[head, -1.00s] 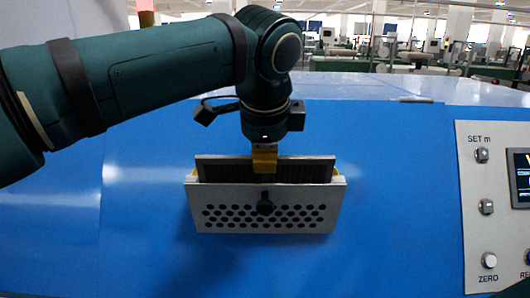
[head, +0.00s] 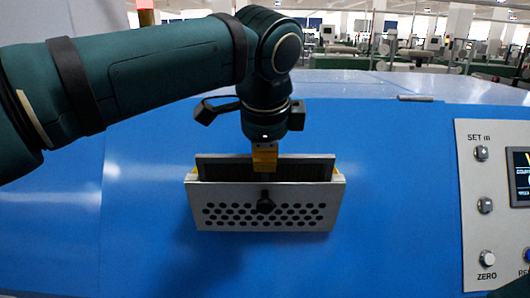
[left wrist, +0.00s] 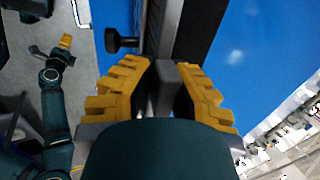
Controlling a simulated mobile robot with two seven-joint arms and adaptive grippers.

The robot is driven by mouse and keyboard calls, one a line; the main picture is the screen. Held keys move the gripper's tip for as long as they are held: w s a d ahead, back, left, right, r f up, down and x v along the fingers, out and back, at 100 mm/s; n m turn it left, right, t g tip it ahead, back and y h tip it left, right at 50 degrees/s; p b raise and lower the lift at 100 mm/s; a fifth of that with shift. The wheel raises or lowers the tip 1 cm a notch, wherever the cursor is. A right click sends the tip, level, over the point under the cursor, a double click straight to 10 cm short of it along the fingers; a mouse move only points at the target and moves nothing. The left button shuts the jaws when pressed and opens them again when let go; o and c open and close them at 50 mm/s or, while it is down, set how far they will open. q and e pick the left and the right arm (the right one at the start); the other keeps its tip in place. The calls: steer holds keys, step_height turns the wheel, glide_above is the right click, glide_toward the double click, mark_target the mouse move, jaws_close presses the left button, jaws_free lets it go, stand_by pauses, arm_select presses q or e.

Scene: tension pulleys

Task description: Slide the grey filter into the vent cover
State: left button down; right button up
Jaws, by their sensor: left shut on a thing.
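The grey vent cover (head: 217,218), a box with a perforated front and a black knob, is mounted on the blue machine face. The grey filter (head: 215,160) stands upright in the cover's open top, its upper edge showing above the rim and its lower part hidden. My left gripper (head: 264,160) comes from above and is shut on the middle of the filter's top. In the left wrist view its yellow fingers (left wrist: 166,90) are on both sides of a grey tab of the filter (left wrist: 165,75). My right gripper (left wrist: 65,41) is small at the upper left of that view; its opening is unclear.
A control panel (head: 487,215) with buttons and a display is on the right of the blue machine (head: 400,190). The black knob (head: 265,203) sticks out from the cover's front. The blue face around the cover is clear.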

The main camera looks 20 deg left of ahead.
mark_target(265, 181)
arm_select(q)
steer(key=shift+f, duration=0.1)
steer(key=shift+s+b+x, duration=0.15)
steer(key=shift+b+x, duration=0.3)
steer(key=shift+x, duration=0.35)
steer(key=shift+s+b+x, duration=0.15)
steer(key=shift+b+x, duration=0.3)
steer(key=shift+x, duration=0.35)
steer(key=shift+d+f, duration=0.1)
steer(key=shift+f, duration=0.25)
steer(key=c, duration=1)
jaws_free()
steer(key=v, duration=1.2)
